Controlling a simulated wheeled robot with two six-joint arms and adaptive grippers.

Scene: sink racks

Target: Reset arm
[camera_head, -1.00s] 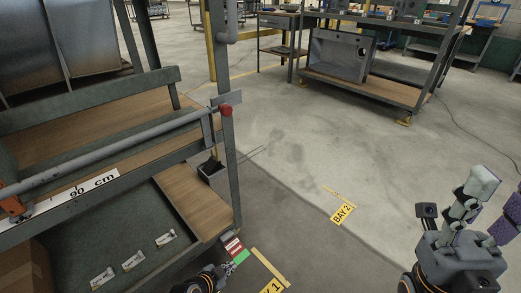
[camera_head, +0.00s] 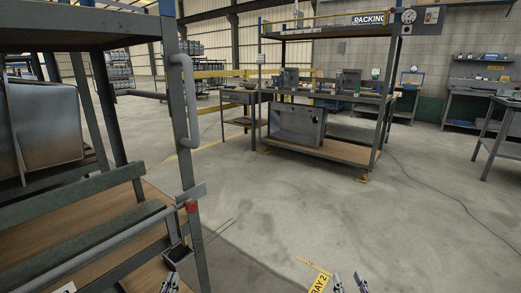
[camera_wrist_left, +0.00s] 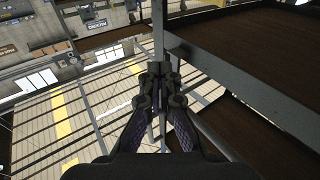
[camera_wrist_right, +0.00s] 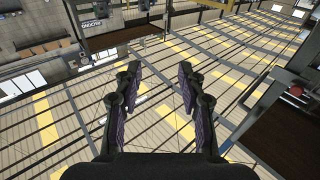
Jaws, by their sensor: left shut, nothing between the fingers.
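My left gripper (camera_head: 171,285) shows only as a tip at the bottom edge of the head view, beside the rack at left. In the left wrist view the left gripper (camera_wrist_left: 160,72) has its fingers together with nothing between them. My right gripper (camera_head: 348,284) shows as two separate fingertips at the bottom edge of the head view, over the floor. In the right wrist view the right gripper (camera_wrist_right: 157,76) has its fingers wide apart and empty. Both wrist views look out toward the hall and its roof. Most of both arms is out of view.
A rack with wooden shelves (camera_head: 128,212) stands close at left, with a grey post (camera_head: 190,150) and a red knob (camera_head: 191,206). A second rack (camera_head: 345,152) holds a metal sink (camera_head: 297,124) farther back. Open concrete floor (camera_head: 265,205) lies between them, with a yellow bay label (camera_head: 319,284).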

